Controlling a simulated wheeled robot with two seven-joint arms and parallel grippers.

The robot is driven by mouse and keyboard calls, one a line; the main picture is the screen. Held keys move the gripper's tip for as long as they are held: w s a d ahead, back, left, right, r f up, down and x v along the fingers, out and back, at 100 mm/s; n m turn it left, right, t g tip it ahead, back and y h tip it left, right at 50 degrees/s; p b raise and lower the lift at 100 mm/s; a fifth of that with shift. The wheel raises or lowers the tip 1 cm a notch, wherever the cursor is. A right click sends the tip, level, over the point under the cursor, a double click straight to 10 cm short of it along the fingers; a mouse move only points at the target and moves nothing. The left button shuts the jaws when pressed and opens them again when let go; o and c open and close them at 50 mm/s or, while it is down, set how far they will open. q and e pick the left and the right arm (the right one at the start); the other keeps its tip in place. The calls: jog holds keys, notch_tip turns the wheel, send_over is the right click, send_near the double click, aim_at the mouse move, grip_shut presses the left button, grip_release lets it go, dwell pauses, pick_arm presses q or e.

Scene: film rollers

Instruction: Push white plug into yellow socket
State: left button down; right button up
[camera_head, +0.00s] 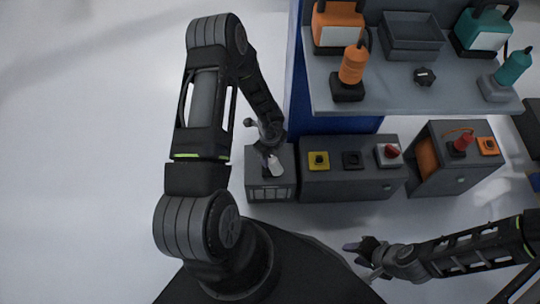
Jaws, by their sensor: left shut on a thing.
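The white plug (275,166) is at my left gripper (269,154), over the small grey box at the left end of the low units. My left gripper is shut on the plug, and its fingers are small and partly hidden by the wrist. The yellow socket (318,160) is on the top of the grey cabinet, to the right of the plug and apart from it. My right gripper (360,262) is low in the picture, away from the plug and socket, with its fingers apart and empty.
On the cabinet (350,184) a black socket (352,160) and a red knob unit (388,154) stand right of the yellow socket. A shelf (400,98) with orange and teal devices overhangs behind. The small grey box (272,193) stands left. Floor is clear further left.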

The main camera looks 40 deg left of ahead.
pick_arm(q)
notch_tip(320, 180, down, 3)
jog(key=shift+f+b, duration=0.15)
jog(key=shift+b, duration=0.85)
jog(key=shift+f, duration=0.1)
jog(key=shift+s+a, duration=0.1)
jog(key=shift+f, duration=0.1)
